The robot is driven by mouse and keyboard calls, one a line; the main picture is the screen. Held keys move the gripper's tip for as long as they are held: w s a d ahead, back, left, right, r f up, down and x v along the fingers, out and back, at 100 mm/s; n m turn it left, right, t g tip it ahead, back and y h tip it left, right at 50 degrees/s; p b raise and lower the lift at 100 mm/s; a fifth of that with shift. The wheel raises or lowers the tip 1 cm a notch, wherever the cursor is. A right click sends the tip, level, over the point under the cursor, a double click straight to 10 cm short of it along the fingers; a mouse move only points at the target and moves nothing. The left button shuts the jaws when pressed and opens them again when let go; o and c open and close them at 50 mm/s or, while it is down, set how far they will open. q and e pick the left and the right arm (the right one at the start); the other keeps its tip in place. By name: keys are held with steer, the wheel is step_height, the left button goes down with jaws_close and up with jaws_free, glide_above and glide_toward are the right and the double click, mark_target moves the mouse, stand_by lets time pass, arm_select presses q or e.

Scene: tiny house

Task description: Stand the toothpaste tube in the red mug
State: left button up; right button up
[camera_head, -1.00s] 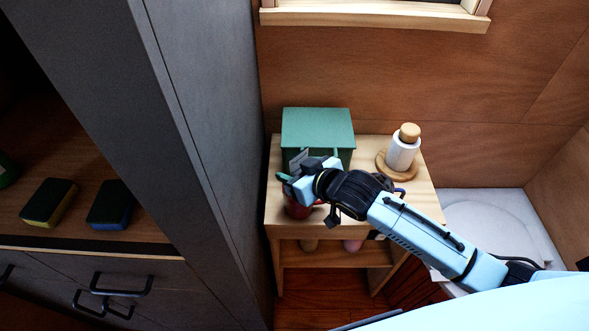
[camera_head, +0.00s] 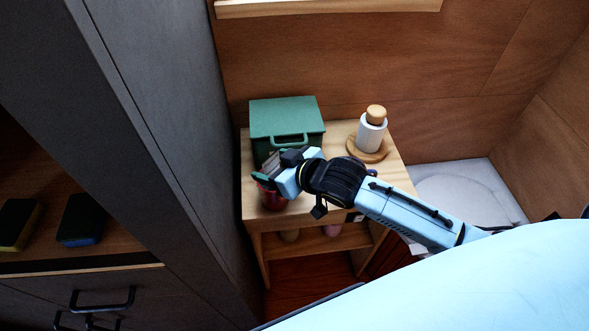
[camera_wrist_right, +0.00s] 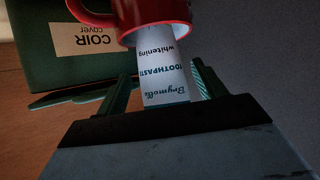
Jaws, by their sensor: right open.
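The red mug (camera_head: 272,199) stands near the front left corner of a small wooden stand. In the right wrist view the mug (camera_wrist_right: 152,12) is at the top, with its opening towards my gripper. The white toothpaste tube (camera_wrist_right: 165,75) reaches from inside the mug's opening out between my fingers. My right gripper (camera_head: 267,170) is at the mug's top in the head view. In the wrist view its fingers (camera_wrist_right: 162,92) stand on either side of the tube, open, with gaps visible. The tube's lower end is hidden in the mug. My left gripper is out of view.
A green box (camera_head: 285,115) stands close behind the mug. A white bottle with a wooden cap (camera_head: 372,130) sits on a round wooden coaster at the stand's back right. A tall grey cabinet (camera_head: 165,130) rises close on the left.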

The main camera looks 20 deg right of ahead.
steer(key=v, duration=1.1)
steer(key=shift+a+p, duration=0.3)
steer(key=shift+p, duration=0.05)
steer(key=shift+s+f, duration=0.1)
steer(key=s+d+f+m+g+h, duration=0.2)
steer(key=s+f+g+h, duration=0.15)
steer(key=s, duration=0.45)
steer(key=s+d+f+m+g+h, duration=0.1)
steer(key=s+d+f+g+h, duration=0.1)
steer(key=s+f+g, duration=0.45)
step_height(320, 180, down, 23)
steer(key=s+t+b, duration=0.1)
steer(key=s+b, duration=0.1)
steer(key=s+d+f+g+b, duration=0.1)
steer(key=s+d+f, duration=0.2)
steer(key=s+f, duration=1.4)
steer(key=shift+d+f, duration=0.25)
steer(key=shift+f, duration=0.6)
